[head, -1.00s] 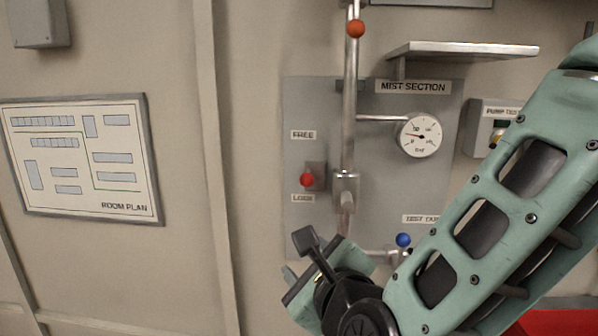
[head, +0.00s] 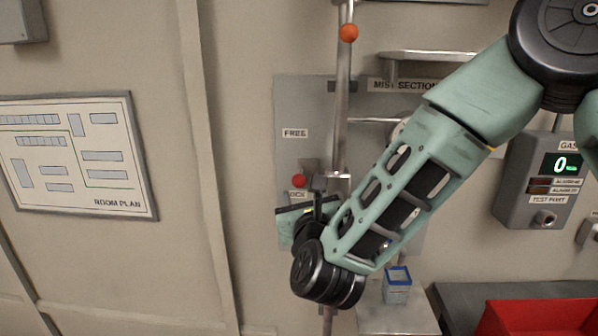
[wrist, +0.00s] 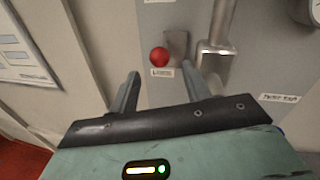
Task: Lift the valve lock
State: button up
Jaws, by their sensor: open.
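The valve lock is a red knob (head: 299,181) on a grey bracket, low on the grey panel between the labels FREE (head: 295,133) above and LOCK, partly covered, below. In the wrist view the red knob (wrist: 159,57) stands just beyond and between my two fingertips, nearer the left one. My gripper (wrist: 160,82) is open and empty, pointing at the panel from below the knob. In the head view my arm hides most of the gripper and the panel's lower right.
A vertical pipe (head: 341,100) with an orange ball handle (head: 348,32) runs just right of the knob. A shelf (head: 430,56) juts out above. A gas meter (head: 540,185), a red bin (head: 540,318) and a small blue-rimmed container (head: 397,285) are at right.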

aim_at(300, 185)
jog(key=w+p, duration=0.1)
jog(key=w, duration=0.3)
jog(key=w+a+p, duration=0.1)
jog(key=w, duration=0.1)
jog(key=shift+w+a+p, duration=0.1)
jog(key=shift+w+p, duration=0.2)
jog(key=shift+w, duration=0.1)
